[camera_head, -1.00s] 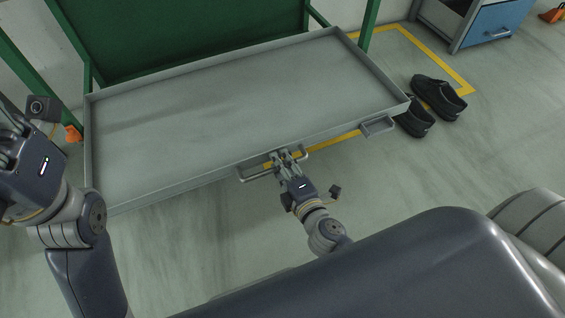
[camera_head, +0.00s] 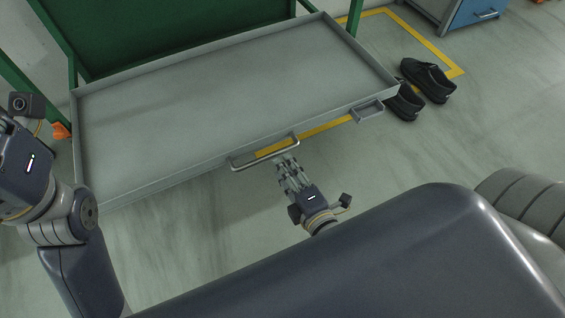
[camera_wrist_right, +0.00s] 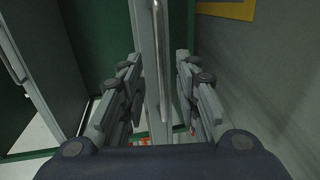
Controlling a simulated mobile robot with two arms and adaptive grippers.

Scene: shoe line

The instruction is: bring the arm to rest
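My right gripper (camera_head: 285,163) is in front of the pulled-out grey drawer, just below its front handle (camera_head: 265,153). In the right wrist view my right gripper (camera_wrist_right: 157,75) has its two fingers spread, with the handle (camera_wrist_right: 160,50) between them in the picture and nothing gripped. The fingers look apart from the handle. My left arm is at the left edge of the head view; its gripper fingers are out of the frame.
The empty drawer tray (camera_head: 95,190) sticks out from a green frame (camera_head: 165,30). A small bracket (camera_head: 368,111) is on its front right. Black shoes (camera_head: 428,80) lie on the floor at right. A blue cabinet (camera_head: 475,12) stands behind. The floor between me and the drawer is clear.

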